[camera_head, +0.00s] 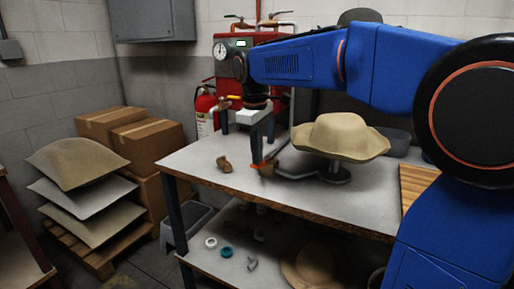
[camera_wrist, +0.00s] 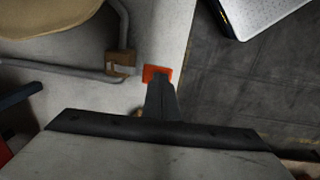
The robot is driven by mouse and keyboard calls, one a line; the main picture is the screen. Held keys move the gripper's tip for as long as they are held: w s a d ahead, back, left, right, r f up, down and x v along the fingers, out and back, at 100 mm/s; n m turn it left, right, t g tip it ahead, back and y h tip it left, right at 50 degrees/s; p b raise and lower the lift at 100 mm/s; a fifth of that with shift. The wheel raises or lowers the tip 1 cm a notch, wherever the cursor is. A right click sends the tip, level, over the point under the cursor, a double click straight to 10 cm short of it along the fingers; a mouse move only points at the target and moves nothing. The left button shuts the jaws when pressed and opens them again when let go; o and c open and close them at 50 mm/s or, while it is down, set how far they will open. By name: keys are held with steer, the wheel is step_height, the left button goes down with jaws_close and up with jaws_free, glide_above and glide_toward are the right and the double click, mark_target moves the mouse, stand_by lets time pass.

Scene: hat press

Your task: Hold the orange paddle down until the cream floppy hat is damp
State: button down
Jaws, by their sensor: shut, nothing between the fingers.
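The cream floppy hat (camera_head: 340,137) sits on a stand on the table. Its surface looks evenly pale tan, with no dark wet patch that I can see. Its brim edge shows at the top left of the wrist view (camera_wrist: 45,15). The small orange paddle (camera_wrist: 157,73) lies low at the table's near side, left of the hat in the head view (camera_head: 257,167). My gripper (camera_head: 256,156) is shut and points down over the paddle. In the wrist view its dark fingertips (camera_wrist: 159,86) overlap the paddle. I cannot tell whether they touch it or how far it is pressed.
Grey pipe (camera_wrist: 60,70) with a brown fitting (camera_wrist: 120,62) runs beside the paddle. A red machine with a gauge (camera_head: 221,50) stands behind my gripper. Boxes (camera_head: 147,145) and stacked sacks (camera_head: 78,165) stand left. Small parts lie on the lower shelf (camera_head: 215,262).

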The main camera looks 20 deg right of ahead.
step_height(320, 180, up, 17)
steer(key=s+a, duration=0.1)
steer(key=shift+r, duration=0.15)
stand_by(0.4)
steer(key=s+d+f+m+t, duration=0.1)
steer(key=s+d+f+m, duration=0.1)
steer(key=s+f, duration=0.7)
steer(key=s+d+f+m+t, duration=0.1)
steer(key=s+d+f+m, duration=0.2)
steer(key=s+f, duration=0.6)
steer(key=s+d+f+m+t, duration=0.2)
steer(key=s+f, duration=0.7)
steer(key=f, duration=0.6)
steer(key=shift+d+m+y, duration=0.3)
steer(key=shift+d+m, duration=0.4)
steer(key=shift+m, duration=0.3)
